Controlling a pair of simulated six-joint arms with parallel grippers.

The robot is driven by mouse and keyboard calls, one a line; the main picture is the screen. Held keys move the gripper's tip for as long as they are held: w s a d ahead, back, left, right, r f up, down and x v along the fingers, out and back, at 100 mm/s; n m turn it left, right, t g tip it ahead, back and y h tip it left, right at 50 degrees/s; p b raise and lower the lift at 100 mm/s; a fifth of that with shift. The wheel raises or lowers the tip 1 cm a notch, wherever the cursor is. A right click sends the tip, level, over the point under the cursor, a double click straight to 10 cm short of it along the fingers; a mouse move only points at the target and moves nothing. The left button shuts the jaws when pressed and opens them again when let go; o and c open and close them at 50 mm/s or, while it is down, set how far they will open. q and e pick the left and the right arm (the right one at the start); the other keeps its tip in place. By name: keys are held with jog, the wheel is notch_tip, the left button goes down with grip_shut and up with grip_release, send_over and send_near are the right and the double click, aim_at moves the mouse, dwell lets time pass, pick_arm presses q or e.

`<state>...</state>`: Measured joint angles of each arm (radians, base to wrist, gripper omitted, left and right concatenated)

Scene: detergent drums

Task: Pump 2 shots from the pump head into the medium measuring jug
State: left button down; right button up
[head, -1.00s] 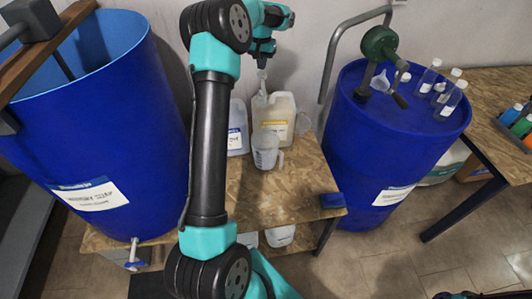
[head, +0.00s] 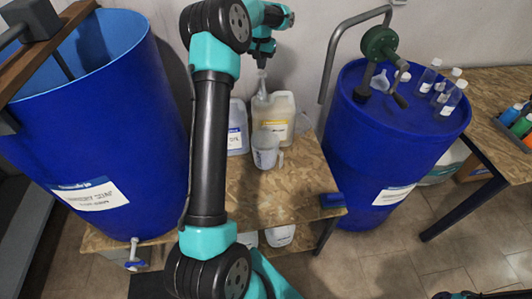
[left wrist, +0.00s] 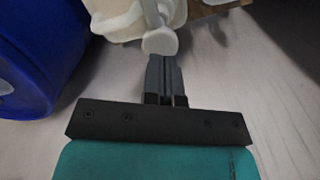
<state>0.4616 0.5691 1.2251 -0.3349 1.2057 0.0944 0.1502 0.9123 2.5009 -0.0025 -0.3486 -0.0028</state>
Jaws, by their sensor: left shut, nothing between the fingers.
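The cream jerrycan (head: 283,110) with a yellow label stands on the wooden bench near the wall. Its pale pump head (head: 262,82) rises from the top and shows large in the left wrist view (left wrist: 160,42). A translucent measuring jug (head: 265,152) with a handle stands upright in front of the jerrycan; its contents cannot be made out. My left gripper (head: 262,64) is shut and empty, pointing down just above the pump head. In the left wrist view its fingertips (left wrist: 161,60) overlap the pump head; contact cannot be told. My right gripper is not visible.
A second container (head: 237,128) stands left of the jerrycan, partly behind my arm. Large blue drums stand left (head: 90,130) and right (head: 385,140). The right drum carries a green hand pump (head: 379,43) and small bottles. Bare bench (head: 290,190) lies in front of the jug.

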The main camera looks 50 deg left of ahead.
aim_at(262, 74)
pick_arm(q)
jog(key=shift+f, duration=0.1)
jog(key=shift+f, duration=3.1)
jog(key=shift+r, duration=0.1)
jog(key=shift+r, duration=3.1)
jog(key=shift+f, duration=0.15)
jog(key=shift+f, duration=3.1)
jog(key=shift+r, duration=3.25)
